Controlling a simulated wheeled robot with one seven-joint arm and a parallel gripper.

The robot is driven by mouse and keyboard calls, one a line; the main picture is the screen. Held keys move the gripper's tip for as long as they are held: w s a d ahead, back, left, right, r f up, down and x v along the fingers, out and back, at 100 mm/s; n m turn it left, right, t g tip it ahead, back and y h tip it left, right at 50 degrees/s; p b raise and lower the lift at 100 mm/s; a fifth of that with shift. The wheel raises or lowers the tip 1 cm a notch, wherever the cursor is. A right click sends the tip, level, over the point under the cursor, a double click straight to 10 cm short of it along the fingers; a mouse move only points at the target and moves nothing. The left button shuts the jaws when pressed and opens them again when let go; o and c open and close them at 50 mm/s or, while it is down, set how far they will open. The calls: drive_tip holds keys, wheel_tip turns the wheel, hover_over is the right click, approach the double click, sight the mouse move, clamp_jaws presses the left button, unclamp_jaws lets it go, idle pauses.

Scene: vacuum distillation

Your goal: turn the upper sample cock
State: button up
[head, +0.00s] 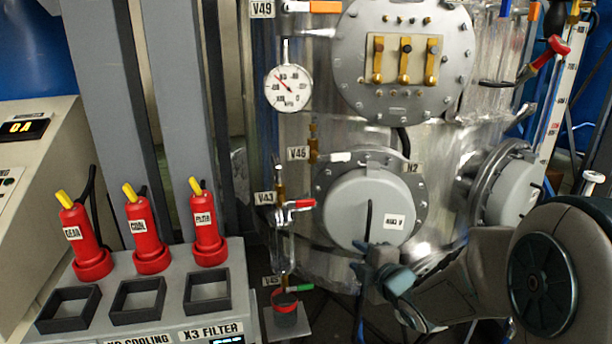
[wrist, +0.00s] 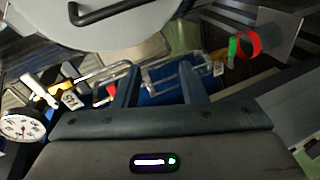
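The upper sample cock, labelled V43, has a red handle (head: 299,204) pointing right on a brass body, on the glass sample line beside the vessel. In the wrist view the red handle (wrist: 112,89) shows partly, just left of the left finger. The lower cock, V45, has a green handle (head: 300,288) above a red-rimmed sample jar (head: 285,311). My gripper (head: 379,272) is right of and below the red handle, in front of the vessel, apart from it. In the wrist view its fingers (wrist: 159,88) stand apart with nothing held between them.
A large round grey cover (head: 368,208) bulges from the vessel close above my gripper. A dial gauge (head: 288,88) and the V46 brass valve (head: 313,143) are higher up. A console with red plugs (head: 207,232) stands at the left.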

sight(307, 204)
drive_tip(key=a+r+n+y+p, duration=0.3)
drive_tip(key=a+r+n+y, duration=0.15)
drive_tip(key=r, duration=0.35)
drive_tip(key=shift+y, duration=0.45)
drive_tip(key=p+x, duration=0.4)
drive_tip(key=x, duration=0.8)
drive_tip(key=shift+w+a+r, duration=0.1)
drive_tip(key=shift+w, duration=0.3)
drive_tip(key=shift+t, duration=0.3)
drive_tip(key=shift+c, duration=0.4)
drive_tip(key=shift+n, duration=0.25)
clamp_jaws()
